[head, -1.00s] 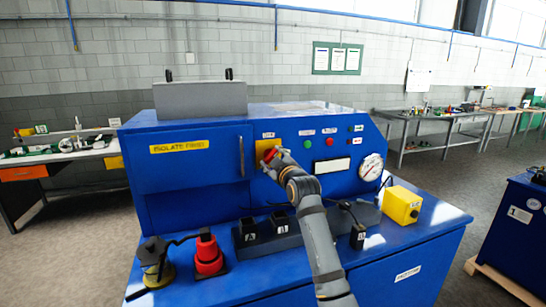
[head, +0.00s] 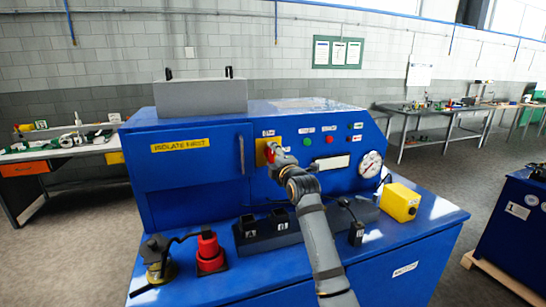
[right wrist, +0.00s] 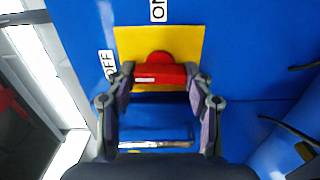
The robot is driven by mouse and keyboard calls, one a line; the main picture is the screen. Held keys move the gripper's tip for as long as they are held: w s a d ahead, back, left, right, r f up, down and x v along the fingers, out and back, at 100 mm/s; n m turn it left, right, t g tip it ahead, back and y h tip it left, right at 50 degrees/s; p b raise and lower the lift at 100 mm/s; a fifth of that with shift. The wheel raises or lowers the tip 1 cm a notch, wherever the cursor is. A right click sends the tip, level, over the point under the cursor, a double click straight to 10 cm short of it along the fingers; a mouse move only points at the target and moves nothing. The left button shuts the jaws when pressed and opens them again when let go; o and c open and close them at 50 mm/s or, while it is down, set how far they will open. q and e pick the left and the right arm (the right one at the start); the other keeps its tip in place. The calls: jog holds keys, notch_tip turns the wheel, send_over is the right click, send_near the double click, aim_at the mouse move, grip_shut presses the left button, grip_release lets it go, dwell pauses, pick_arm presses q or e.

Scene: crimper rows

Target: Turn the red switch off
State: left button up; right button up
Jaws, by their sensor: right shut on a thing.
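The red switch (right wrist: 160,74) sits on a yellow plate (right wrist: 188,40) on the blue machine's front panel. My right gripper (right wrist: 162,78) is shut on the switch's red handle, one finger at each side, in the right wrist view. There the handle lies across the picture, with an OFF label (right wrist: 107,64) to the left and an ON label (right wrist: 158,10) above the plate. In the head view my right gripper (head: 274,153) is at the plate and hides most of the switch. My left gripper is out of view.
The machine's ledge holds a red plug-like part (head: 209,251), black blocks (head: 267,228) and a yellow box (head: 400,202). A door handle (head: 242,155) is left of the switch. Buttons and a gauge (head: 371,164) are to its right.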

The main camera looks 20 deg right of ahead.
jog(key=shift+n, duration=0.4)
jog(key=o, duration=1.2)
jog(key=shift+c, duration=0.2)
jog(key=shift+s, duration=0.3)
jog(key=s, duration=1.1)
jog(key=shift+s+d, duration=0.2)
jog(key=shift+f, duration=0.1)
